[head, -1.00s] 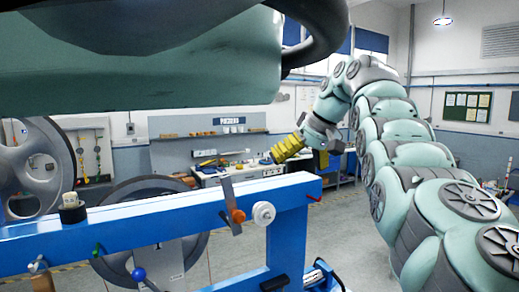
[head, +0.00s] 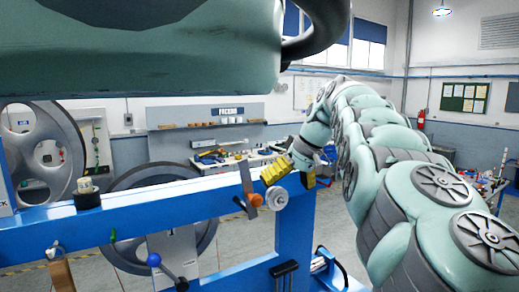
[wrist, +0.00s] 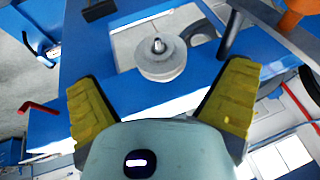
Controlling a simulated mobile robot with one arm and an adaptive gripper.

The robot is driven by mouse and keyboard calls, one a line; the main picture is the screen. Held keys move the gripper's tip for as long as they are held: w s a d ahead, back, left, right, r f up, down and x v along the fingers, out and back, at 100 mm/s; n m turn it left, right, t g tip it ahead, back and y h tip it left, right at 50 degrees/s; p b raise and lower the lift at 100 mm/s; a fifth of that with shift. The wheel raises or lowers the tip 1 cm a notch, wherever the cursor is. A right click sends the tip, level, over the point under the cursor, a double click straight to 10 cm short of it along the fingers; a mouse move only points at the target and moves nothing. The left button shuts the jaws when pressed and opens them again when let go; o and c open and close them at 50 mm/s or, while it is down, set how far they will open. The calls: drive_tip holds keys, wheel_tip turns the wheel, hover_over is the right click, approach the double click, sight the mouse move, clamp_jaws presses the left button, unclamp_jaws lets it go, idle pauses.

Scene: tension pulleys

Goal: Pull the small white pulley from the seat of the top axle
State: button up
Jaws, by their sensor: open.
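The small white pulley (head: 276,198) sits on the front of the blue frame's top beam (head: 150,212), near its right end. In the wrist view the pulley (wrist: 160,66) is a pale disc with a metal axle tip (wrist: 158,45) at its centre. My gripper (head: 288,176) is close to the pulley, just above it in the head view. Its two yellow fingers are spread wide. In the wrist view the pulley lies between and beyond the fingertips (wrist: 162,84). I cannot see the fingers touching it.
A dark lever with an orange knob (head: 254,199) stands just left of the pulley; the orange part also shows at the wrist view's top right (wrist: 292,18). A blue-knobbed handle (head: 153,259) is lower left. Large grey wheels (head: 120,190) stand at the left. A workbench (head: 210,160) is behind.

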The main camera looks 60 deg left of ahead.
sight(282, 190)
drive_tip(key=shift+p+x, duration=0.65)
drive_tip(key=shift+x, duration=1.75)
drive_tip(key=shift+r, duration=0.1)
drive_tip(key=shift+c, duration=0.3)
drive_tip(key=c, duration=1.3)
drive_tip(key=shift+s+d+b, duration=0.2)
drive_tip(key=shift+d+b, duration=1.5)
drive_tip(key=shift+b, duration=2.2)
drive_tip(key=shift+d, duration=0.15)
drive_tip(key=shift+s+d+b, duration=0.1)
drive_tip(key=shift+d+b, duration=0.8)
drive_tip(key=shift+d, duration=0.15)
